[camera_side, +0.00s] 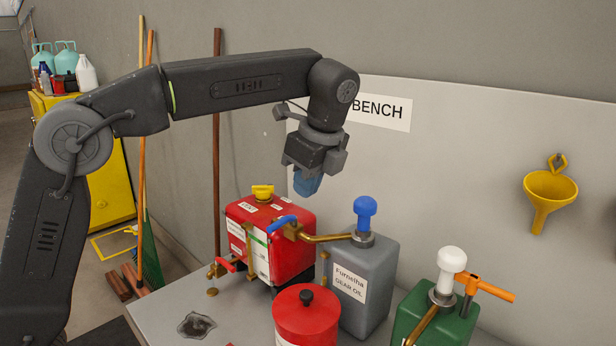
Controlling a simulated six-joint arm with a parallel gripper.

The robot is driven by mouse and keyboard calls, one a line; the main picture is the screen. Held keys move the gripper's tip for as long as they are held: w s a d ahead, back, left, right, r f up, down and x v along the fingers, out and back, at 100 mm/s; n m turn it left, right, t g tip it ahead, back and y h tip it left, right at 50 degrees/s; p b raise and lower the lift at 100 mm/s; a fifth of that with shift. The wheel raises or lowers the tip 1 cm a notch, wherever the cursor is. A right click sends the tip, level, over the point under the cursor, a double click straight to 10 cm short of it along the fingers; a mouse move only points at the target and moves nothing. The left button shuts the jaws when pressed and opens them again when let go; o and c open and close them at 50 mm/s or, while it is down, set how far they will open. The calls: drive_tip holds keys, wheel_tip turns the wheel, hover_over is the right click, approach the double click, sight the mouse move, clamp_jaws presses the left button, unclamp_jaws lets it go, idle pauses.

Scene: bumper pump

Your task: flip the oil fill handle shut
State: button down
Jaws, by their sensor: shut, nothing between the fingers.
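My gripper (306,186), with blue fingertips, points down and is shut and empty. It hangs above and apart from the red can (290,252) and the brass fittings. A blue lever handle (282,222) sits on a brass valve at the end of the spout (325,238) from the grey gear oil jug (368,285). A red lever handle (227,264) sits on a brass tap low at the left of the red can. No label shows which lever is the oil fill handle, and I cannot tell whether either valve is open.
A round red canister (306,315) stands in front. The gear oil jug's blue pump knob (365,207) rises right of my gripper. A green jug (440,325) with an orange lever (487,288) stands right.

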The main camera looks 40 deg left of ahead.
sight(276, 225)
drive_tip(key=shift+s+a+f, duration=0.1)
drive_tip(key=shift+a+f, duration=0.85)
drive_tip(key=shift+f, duration=0.55)
drive_tip(key=shift+w+a+f, duration=0.1)
drive_tip(key=shift+a+f, duration=0.8)
drive_tip(key=shift+f, duration=0.65)
drive_tip(key=shift+s+a+f, duration=0.1)
drive_tip(key=shift+a+f, duration=0.85)
drive_tip(key=shift+f, duration=0.55)
drive_tip(key=shift+s+a+f, duration=0.15)
drive_tip(key=shift+s+a, duration=0.1)
drive_tip(key=shift+a, duration=0.6)
drive_tip(key=shift+d, duration=0.1)
